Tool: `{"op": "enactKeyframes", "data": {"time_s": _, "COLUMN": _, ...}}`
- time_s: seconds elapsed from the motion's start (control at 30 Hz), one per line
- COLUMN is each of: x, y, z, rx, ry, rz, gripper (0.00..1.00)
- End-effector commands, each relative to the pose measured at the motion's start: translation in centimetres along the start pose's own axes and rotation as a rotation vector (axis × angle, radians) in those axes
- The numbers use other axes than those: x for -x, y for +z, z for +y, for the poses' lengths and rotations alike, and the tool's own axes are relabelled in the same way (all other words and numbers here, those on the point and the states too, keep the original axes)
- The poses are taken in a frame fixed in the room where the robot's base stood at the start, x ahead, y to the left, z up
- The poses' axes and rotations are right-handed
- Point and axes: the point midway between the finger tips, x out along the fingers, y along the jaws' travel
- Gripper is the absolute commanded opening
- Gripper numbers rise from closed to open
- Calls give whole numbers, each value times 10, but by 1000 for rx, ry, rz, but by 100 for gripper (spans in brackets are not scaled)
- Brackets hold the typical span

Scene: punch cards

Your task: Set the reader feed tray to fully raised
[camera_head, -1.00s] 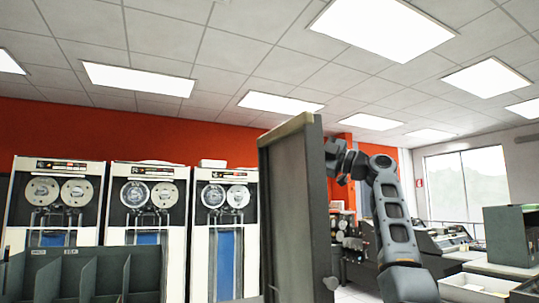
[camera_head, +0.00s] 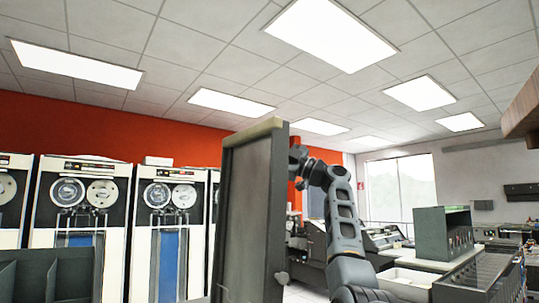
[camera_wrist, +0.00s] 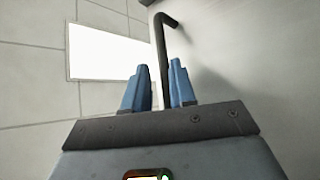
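A tall dark grey panel with a pale top edge, which looks like the feed tray (camera_head: 252,215), stands nearly upright in the middle of the head view. My arm reaches up on its right, and my gripper (camera_head: 297,162) is at its upper right edge, partly hidden by the panel. In the wrist view, a bent black handle bar (camera_wrist: 160,40) runs from the grey surface (camera_wrist: 250,70) down between the two blue fingers of my gripper (camera_wrist: 161,82). The fingers are drawn close around the bar. A thin light strip shows beside the left finger.
White tape cabinets (camera_head: 75,205) line the orange wall at left, with a dark divided rack (camera_head: 45,275) before them. At right are a green-grey box (camera_head: 443,233) and a long slotted tray (camera_head: 478,277). A brown edge (camera_head: 522,105) juts in at upper right.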

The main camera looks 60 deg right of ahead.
Motion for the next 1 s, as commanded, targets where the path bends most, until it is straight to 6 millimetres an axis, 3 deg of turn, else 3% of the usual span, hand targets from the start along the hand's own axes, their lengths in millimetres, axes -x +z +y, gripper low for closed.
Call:
{"op": "enactKeyframes", "data": {"time_s": 0.13, "x": 0, "y": 0, "z": -1, "rx": 0, "ry": -2, "rz": 1, "gripper": 38}}
{"op": "enactKeyframes", "data": {"time_s": 0.43, "x": 6, "y": 2, "z": -3, "rx": -2, "ry": -3, "rz": 0, "gripper": 38}}
{"op": "enactKeyframes", "data": {"time_s": 0.8, "x": 61, "y": 2, "z": -4, "rx": 0, "ry": -3, "rz": 0, "gripper": 38}}
{"op": "enactKeyframes", "data": {"time_s": 1.0, "x": 77, "y": 2, "z": -2, "rx": -1, "ry": -2, "rz": 0, "gripper": 38}}
